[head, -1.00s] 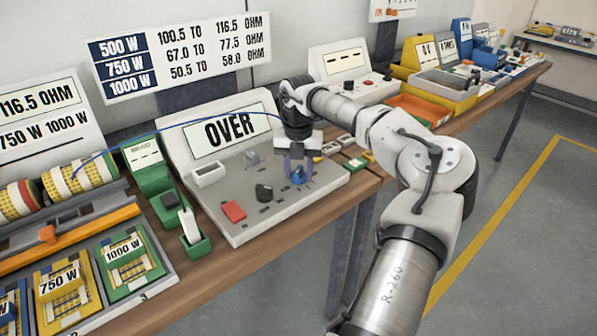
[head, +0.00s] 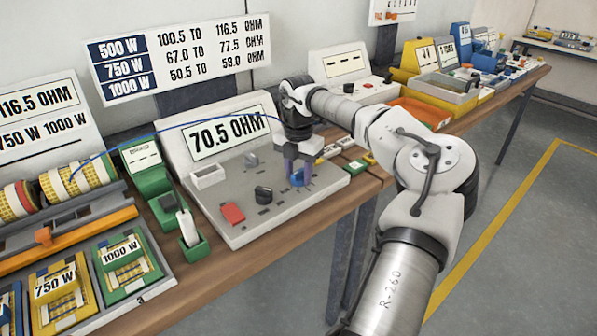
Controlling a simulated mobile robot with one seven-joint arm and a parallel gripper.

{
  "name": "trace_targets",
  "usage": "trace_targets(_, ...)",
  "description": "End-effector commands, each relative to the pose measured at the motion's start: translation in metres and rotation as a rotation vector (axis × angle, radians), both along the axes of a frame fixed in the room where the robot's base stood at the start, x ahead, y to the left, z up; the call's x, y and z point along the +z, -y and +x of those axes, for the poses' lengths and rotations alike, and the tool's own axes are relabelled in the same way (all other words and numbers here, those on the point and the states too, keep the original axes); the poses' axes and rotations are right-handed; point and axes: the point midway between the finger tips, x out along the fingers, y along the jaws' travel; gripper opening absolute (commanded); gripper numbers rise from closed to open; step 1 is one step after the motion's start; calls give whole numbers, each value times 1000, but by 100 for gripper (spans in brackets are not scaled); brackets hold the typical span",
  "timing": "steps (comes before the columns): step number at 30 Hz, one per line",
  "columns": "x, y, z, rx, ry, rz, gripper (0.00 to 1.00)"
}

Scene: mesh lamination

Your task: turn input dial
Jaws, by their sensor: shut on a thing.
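A grey console (head: 245,218) stands on the bench with a tilted display (head: 228,133) reading "70.5 OHM". A blue dial (head: 297,178) sits on the right of its sloped panel. My gripper (head: 297,174) points down over this dial and is shut on it, and its fingers hide part of the dial. A black knob (head: 263,194) stands left of my gripper on the same panel. A grey knob (head: 251,159) is farther back. Which of these controls is labelled as input cannot be read.
A red block (head: 232,213) and a white tray (head: 208,176) are on the console. Green holders (head: 193,247) and a rack with wattage cards (head: 124,259) stand at left. A blue wire (head: 190,124) runs from the wound rolls (head: 78,178) towards my wrist. Another console (head: 358,88) stands behind.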

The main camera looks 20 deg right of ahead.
Motion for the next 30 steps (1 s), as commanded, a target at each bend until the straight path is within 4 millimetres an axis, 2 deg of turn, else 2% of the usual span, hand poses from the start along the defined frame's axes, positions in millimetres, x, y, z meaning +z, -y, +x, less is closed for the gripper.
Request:
trace_targets(7, 0, 0, 0, 0, 0, 0, 14)
trace_targets(8, 0, 0, 0, 0, 0, 0, 40)
trace_targets(12, 0, 0, 0, 0, 0, 0, 58)
trace_targets(23, 4, 0, 0, 1, 1, 0, 59)
trace_targets(26, 15, 0, 1, 1, 3, -1, 59)
trace_targets(30, 43, 0, 1, 0, 4, -2, 59)
